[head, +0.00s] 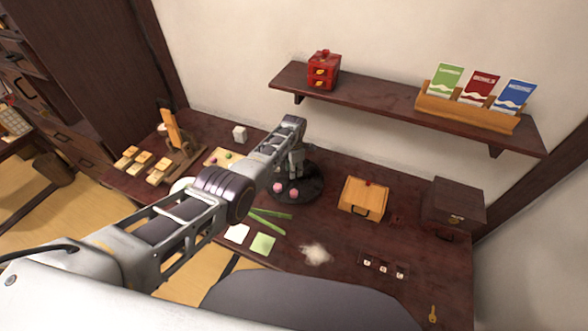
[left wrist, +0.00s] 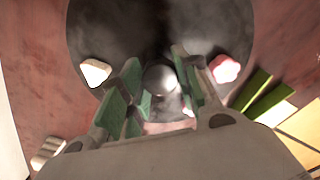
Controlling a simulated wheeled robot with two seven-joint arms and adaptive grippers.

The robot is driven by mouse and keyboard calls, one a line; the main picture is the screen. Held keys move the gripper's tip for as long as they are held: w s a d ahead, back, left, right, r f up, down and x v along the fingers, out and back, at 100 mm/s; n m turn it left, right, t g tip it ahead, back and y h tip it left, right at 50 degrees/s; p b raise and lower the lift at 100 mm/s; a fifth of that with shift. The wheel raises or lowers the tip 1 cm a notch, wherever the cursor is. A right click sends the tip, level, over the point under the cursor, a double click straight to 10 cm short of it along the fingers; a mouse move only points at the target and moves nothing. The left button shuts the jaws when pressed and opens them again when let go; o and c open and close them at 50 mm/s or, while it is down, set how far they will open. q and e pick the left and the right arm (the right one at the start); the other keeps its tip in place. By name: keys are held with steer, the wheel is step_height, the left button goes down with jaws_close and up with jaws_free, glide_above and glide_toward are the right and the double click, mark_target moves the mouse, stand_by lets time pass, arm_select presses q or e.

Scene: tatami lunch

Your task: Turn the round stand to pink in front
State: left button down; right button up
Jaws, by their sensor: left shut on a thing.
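The round stand (head: 312,193) is a dark disc on the table, behind the green strips. Two pink sweets (head: 292,188) show on its near side in the head view. My left gripper (head: 296,160) is over the stand's middle, partly hiding it. In the left wrist view the gripper (left wrist: 158,92) is shut on a shiny round knob (left wrist: 160,78) at the stand's centre. There a whitish sweet (left wrist: 96,71) lies on the left of the disc and a pink flower-shaped sweet (left wrist: 225,68) on the right. Something pink below the knob is partly hidden by the fingers.
Green strips (head: 268,214) and paper squares (head: 263,243) lie in front of the stand. A wooden box (head: 363,198) stands to its right, with a dark box (head: 453,203) farther right. A wall shelf (head: 390,106) is above.

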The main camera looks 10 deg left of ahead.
arm_select(q)
steer(key=c, duration=1)
jaws_free()
steer(key=shift+r, duration=0.2)
step_height(320, 180, up, 12)
steer(key=shift+f, duration=0.2)
steer(key=shift+f, duration=0.1)
stand_by(0.7)
